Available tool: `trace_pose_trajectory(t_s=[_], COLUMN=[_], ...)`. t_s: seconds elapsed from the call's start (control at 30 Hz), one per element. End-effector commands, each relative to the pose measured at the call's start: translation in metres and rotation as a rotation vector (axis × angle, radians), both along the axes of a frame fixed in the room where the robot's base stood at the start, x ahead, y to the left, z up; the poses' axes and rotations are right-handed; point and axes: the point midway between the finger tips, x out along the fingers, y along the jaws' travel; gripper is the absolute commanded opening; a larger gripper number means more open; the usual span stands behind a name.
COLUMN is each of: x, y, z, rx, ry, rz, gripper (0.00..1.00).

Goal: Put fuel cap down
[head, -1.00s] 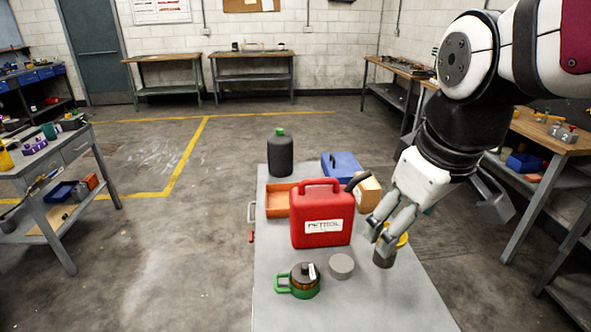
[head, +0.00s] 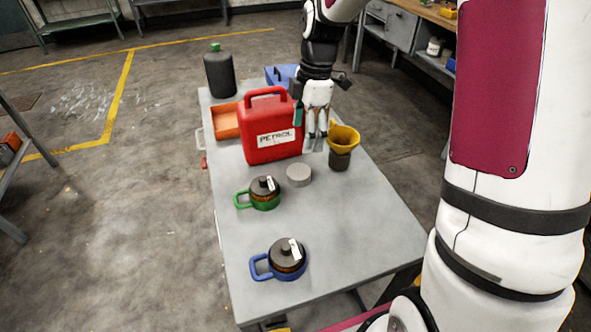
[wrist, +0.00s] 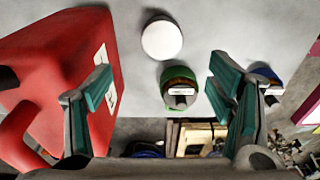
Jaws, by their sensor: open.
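No part is clearly marked as the fuel cap. A round grey disc (head: 299,175) lies flat on the table, just in front of the red petrol can (head: 270,128). It shows as a pale disc in the wrist view (wrist: 161,40). A green-handled pot (head: 264,193) with a black labelled top stands left of the disc, and a blue-handled one (head: 287,256) stands nearer. My gripper (head: 315,146) is between the can and a yellow funnel (head: 344,136) on a dark cup. In the wrist view its teal-padded fingers (wrist: 163,85) are apart with nothing between them.
A dark bottle with a green cap (head: 219,72), an orange tray (head: 226,122) and a blue container (head: 281,75) stand at the far end of the grey table (head: 345,225). The table's right front is clear. The can stands close beside my gripper.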

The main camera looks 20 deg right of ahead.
Motion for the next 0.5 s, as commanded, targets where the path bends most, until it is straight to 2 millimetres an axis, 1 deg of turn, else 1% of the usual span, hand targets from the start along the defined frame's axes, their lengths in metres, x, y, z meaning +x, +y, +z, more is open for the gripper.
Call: trace_pose_trajectory(t_s=[0.1,0.3,0.4,0.5], x=[-0.002,-0.002,-0.001,-0.001], y=[0.004,0.008,0.009,0.009], z=[-0.024,-0.058,-0.067,-0.072], rx=[0.000,0.000,-0.001,-0.001], ry=[0.006,0.004,0.002,0.001], rz=[0.001,-0.001,-0.002,-0.002], gripper=[0.75,0.75,0.75,0.75])
